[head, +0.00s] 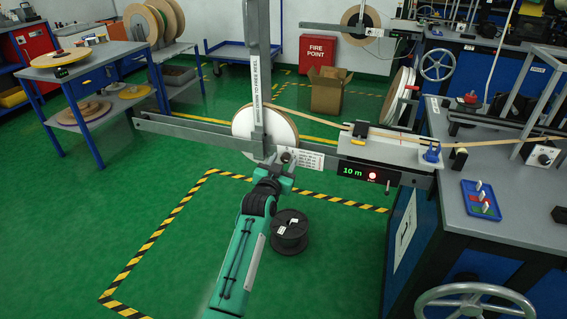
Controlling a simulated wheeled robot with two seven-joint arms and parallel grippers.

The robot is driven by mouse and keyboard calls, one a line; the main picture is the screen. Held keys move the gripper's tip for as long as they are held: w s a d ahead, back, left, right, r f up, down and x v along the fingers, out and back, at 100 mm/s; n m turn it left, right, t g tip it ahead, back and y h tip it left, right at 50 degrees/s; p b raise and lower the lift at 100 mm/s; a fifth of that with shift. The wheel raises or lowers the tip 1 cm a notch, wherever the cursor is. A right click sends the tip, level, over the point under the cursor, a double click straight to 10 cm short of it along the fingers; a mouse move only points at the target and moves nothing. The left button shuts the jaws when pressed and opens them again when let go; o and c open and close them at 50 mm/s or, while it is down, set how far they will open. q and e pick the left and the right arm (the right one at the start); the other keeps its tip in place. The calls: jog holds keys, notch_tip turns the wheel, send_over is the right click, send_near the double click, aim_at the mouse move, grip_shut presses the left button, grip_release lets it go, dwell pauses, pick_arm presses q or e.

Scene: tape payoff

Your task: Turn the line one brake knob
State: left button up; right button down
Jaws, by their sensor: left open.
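A small dark round knob (286,157) sits on the grey payoff beam, just below the white tape reel (283,131) and left of a white printed label (309,160). It is probably the brake knob; the label is too small to read. My left gripper (280,161) is open, with its fingers up at the knob. I cannot tell whether they touch it or stand in front of it. The gripper partly covers the beam there. My right gripper is not in view.
An upright post (258,60) rises in front of the reel.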

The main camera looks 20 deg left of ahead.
pick_arm(q)
jog(key=shift+w, duration=0.4)
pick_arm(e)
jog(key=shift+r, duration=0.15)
pick_arm(q)
jog(key=c, duration=1)
jog(key=n+p, duration=0.5)
jog(key=n, duration=0.2)
jog(key=shift+r+p, duration=0.1)
jog(key=shift+p, duration=0.25)
jog(key=shift+n+p, duration=0.4)
jog(key=shift+n, duration=0.6)
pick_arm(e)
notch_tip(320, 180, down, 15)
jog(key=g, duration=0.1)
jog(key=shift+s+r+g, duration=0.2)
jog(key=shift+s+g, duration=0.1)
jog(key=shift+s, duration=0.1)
pick_arm(q)
jog(key=o, duration=1)
